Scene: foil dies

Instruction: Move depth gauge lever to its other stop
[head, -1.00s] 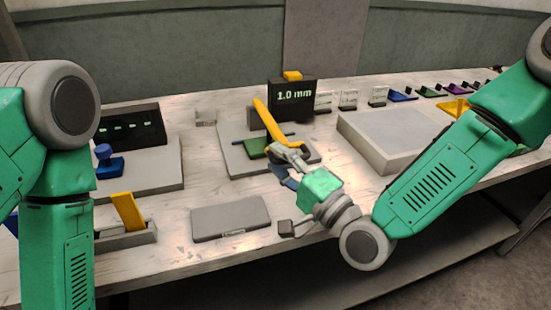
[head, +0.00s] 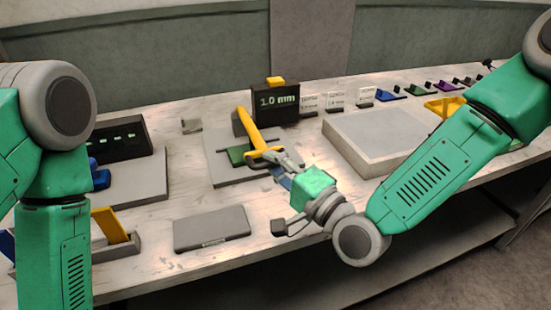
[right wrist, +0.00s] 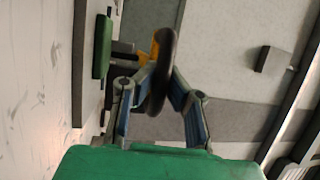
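The depth gauge stands on a grey base plate (head: 222,178) in the middle of the bench, with a green die (head: 236,155) on it. Its black display (head: 275,103) reads 1.0 mm. The yellow lever (head: 250,128) slants up and to the left from its near end. My right gripper (head: 270,157) is at this near end. In the right wrist view, its fingers (right wrist: 162,78) press on either side of a dark rounded handle (right wrist: 157,95), with yellow (right wrist: 154,48) just behind it. The finger contact is partly hidden. My left gripper is outside the view.
A grey flat slab (head: 211,230) lies in front of the gauge. A large pale block (head: 370,145) stands to the right. A black-panelled station (head: 120,140) and a holder with a yellow piece (head: 108,226) are on the left. Small coloured dies line the back right.

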